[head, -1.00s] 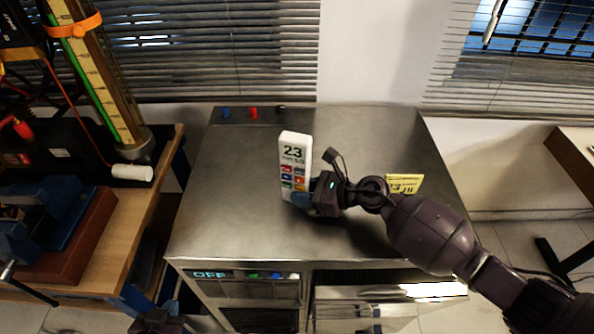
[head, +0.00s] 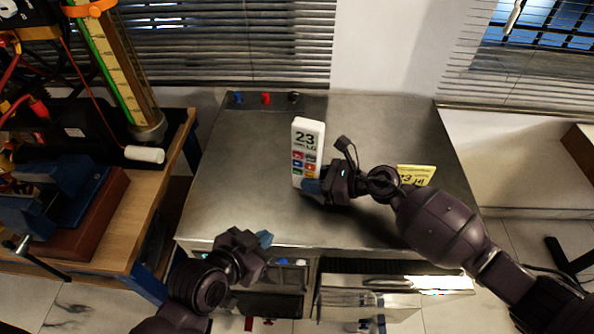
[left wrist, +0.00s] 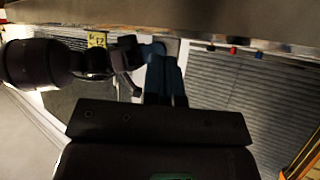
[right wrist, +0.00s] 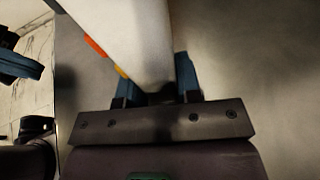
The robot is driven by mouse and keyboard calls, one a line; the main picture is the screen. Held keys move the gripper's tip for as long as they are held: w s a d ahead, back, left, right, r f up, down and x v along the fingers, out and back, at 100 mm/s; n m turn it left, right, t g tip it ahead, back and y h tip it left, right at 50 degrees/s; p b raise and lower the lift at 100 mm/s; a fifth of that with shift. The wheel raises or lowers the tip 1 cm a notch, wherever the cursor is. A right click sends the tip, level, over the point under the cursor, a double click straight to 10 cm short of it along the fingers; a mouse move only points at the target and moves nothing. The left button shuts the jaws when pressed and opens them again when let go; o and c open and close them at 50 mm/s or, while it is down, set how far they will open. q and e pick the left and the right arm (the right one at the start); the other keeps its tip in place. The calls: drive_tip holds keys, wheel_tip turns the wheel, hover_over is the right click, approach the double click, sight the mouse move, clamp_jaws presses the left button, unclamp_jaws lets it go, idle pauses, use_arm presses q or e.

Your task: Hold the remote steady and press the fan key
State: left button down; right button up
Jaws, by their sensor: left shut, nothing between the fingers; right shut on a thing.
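The white remote (head: 308,140) stands upright above the steel bench top in the head view. Its screen reads 23, with rows of coloured keys below; which one is the fan key is too small to tell. My right gripper (head: 312,187) is shut on the remote's lower end. The remote (right wrist: 135,40) also shows between the fingers in the right wrist view. My left gripper (head: 265,240) is shut and empty at the bench's front edge, below and left of the remote. Its closed fingers (left wrist: 165,78) show in the left wrist view.
The steel bench top (head: 240,170) is mostly clear. A yellow card (head: 416,174) stands behind my right arm. Blue, red and black knobs (head: 266,98) line the back left edge. A wooden table (head: 160,215) with a gauge column (head: 128,75) stands at left.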

sight(297, 172)
use_arm(q)
drive_tip(key=shift+w+d+r+m+g+h, duration=0.35)
drive_tip(key=shift+w+r+m+g+h, duration=0.1)
drive_tip(key=shift+w+r, duration=0.1)
drive_tip(key=shift+w+d+r+m+g+h, duration=0.3)
drive_tip(key=shift+w+r+m+g+h, duration=0.05)
drive_tip(key=shift+w+r+g, duration=0.15)
drive_tip(key=shift+w+d+r+m+g, duration=0.1)
drive_tip(key=shift+w+r+m+g, duration=0.25)
drive_tip(key=shift+r+g, duration=0.2)
drive_tip(key=shift+w, duration=0.2)
drive_tip(key=shift+w+d, duration=0.45)
drive_tip(key=shift+w, duration=0.9)
drive_tip(key=shift+w+d, duration=0.45)
drive_tip(key=shift+w, duration=0.95)
drive_tip(key=shift+w+d, duration=0.45)
drive_tip(key=shift+w, duration=0.9)
drive_tip(key=shift+w, duration=0.1)
drive_tip(key=shift+w+d, duration=0.1)
drive_tip(key=shift+w, duration=0.15)
